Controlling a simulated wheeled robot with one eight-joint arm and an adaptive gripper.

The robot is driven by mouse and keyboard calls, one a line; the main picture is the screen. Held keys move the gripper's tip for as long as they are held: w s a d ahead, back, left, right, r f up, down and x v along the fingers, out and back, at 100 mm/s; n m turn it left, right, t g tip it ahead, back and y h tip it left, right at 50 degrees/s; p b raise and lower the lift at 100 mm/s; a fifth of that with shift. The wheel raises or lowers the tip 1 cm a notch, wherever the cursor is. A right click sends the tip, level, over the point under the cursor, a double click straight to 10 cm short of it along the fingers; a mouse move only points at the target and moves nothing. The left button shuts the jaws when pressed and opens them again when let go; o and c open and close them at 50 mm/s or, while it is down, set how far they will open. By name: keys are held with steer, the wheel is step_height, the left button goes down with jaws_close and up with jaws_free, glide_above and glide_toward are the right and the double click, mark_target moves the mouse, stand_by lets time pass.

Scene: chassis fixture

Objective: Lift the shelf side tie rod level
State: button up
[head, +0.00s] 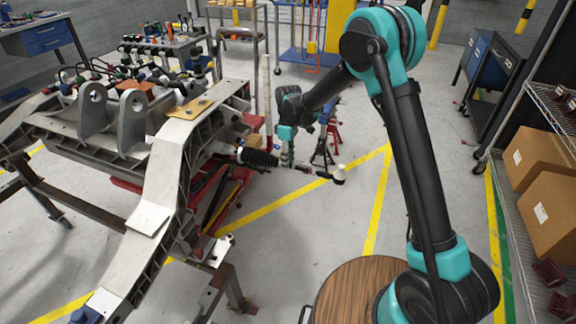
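The shelf side tie rod (304,168) sticks out to the right from the chassis fixture (165,165). Its black ribbed boot (258,157) is at the chassis end, and a pale, upright end piece (339,175) is at its outer end. The rod slopes slightly down to the right in the picture. My gripper (286,157) hangs from my arm, pointing down, at the rod just right of the boot. Its fingertips overlap the rod in this view. They are too small to tell whether they are open or closed around it.
A wooden round stool top (352,285) stands in front. Shelving with cardboard boxes (537,160) is at the right. A pale vertical post (267,95) rises left of my gripper. Floor right of the rod is clear.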

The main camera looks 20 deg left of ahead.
steer(key=v, duration=1)
steer(key=shift+r, duration=0.15)
steer(key=s+d+r+m+t, duration=0.1)
steer(key=d+m, duration=0.2)
steer(key=d, duration=0.5)
steer(key=s+d+r+m+t+y, duration=0.1)
steer(key=s+d+m, duration=0.1)
steer(key=d, duration=0.7)
steer(key=s+d+r+m+t, duration=0.1)
steer(key=d+m, duration=0.2)
steer(key=d, duration=0.5)
steer(key=s+d+f+m+t, duration=0.1)
steer(key=s+d+m, duration=0.3)
steer(key=s+d, duration=0.4)
steer(key=s+d+f+m+t, duration=0.2)
steer(key=s+d+f+m, duration=0.2)
steer(key=s+d, duration=0.4)
steer(key=shift+s+d+f+m+t, duration=0.35)
steer(key=shift+d+m, duration=0.25)
steer(key=shift+d, duration=0.6)
steer(key=shift+r, duration=0.1)
